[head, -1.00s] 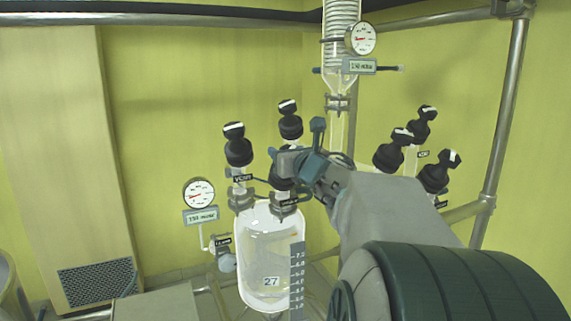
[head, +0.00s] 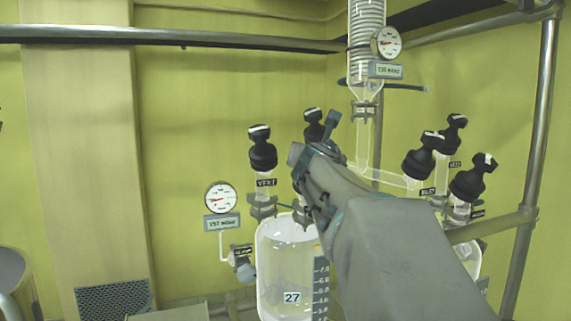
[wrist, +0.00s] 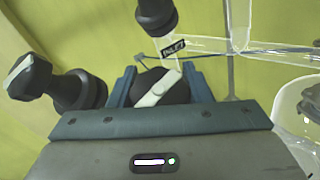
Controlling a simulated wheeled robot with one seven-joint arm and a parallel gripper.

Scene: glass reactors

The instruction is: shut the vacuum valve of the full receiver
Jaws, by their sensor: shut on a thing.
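The receiver marked 27 (head: 285,285) is a clear glass vessel with pale liquid and a scale strip. Its vent valve (head: 263,150) has a black knob with a white bar and stands left of my gripper (head: 304,190). Another black knob (head: 314,125) shows behind my gripper. In the wrist view, my gripper's blue fingers (wrist: 160,88) are shut on a black valve knob (wrist: 178,92) with a slanted white bar. This valve's label is hidden. The vent knob (wrist: 62,86) is at left and the inlet valve knob (wrist: 156,14) is beyond, labelled INLET.
A dial gauge (head: 221,198) stands left of the receiver, another (head: 387,42) hangs by the coil condenser (head: 367,30). Several black knobs (head: 472,178) of a second vessel stand at right, close to my arm. A metal post (head: 528,150) rises far right.

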